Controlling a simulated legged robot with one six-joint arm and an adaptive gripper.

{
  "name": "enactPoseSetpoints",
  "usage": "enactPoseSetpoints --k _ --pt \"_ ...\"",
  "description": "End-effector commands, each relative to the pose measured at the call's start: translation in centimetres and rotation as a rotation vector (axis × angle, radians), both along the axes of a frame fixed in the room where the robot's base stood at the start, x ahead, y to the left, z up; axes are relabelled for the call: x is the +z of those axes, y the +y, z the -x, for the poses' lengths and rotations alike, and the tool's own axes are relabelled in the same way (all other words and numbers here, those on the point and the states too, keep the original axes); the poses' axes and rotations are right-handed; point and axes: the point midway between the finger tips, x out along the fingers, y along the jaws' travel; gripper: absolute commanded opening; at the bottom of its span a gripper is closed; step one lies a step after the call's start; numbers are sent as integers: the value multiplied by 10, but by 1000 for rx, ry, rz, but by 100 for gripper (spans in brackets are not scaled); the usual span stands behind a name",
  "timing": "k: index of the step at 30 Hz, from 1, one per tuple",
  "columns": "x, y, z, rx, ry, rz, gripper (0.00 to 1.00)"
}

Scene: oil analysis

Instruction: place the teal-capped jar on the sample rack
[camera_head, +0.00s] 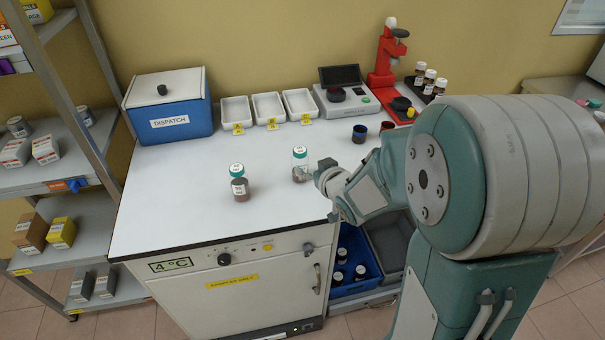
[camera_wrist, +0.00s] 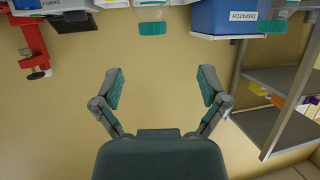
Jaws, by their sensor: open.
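Two clear jars with teal caps and brown contents stand on the white worktop in the head view. One jar (camera_head: 239,186) is in the middle and the other jar (camera_head: 300,166) is further right, close to my gripper (camera_head: 327,168). In the wrist view my gripper (camera_wrist: 161,78) is open with nothing between its fingers. A teal-capped jar (camera_wrist: 153,24) shows beyond the fingers at the top edge there; which of the two it is, I cannot tell. A dark rack (camera_head: 409,82) with several white-capped brown bottles stands at the back right, partly behind my arm.
A blue DISPATCH box (camera_head: 170,108), three white trays (camera_head: 268,108), a grey instrument (camera_head: 346,98) and a red stand (camera_head: 388,62) line the back. An open drawer holds a blue crate (camera_head: 356,286). The front left worktop is clear.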

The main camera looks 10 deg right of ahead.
Motion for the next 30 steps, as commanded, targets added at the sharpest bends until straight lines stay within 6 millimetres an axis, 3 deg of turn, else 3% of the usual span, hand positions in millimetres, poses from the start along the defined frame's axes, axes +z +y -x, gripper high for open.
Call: enactPoseSetpoints --k 9,17,24,30 --pt "-15 5 -40 3 -2 -5 93" --pt "-21 9 -61 2 -3 -1 93" --pt "-32 11 -95 2 -2 -2 93" --pt "-34 12 -102 1 -3 -2 93"
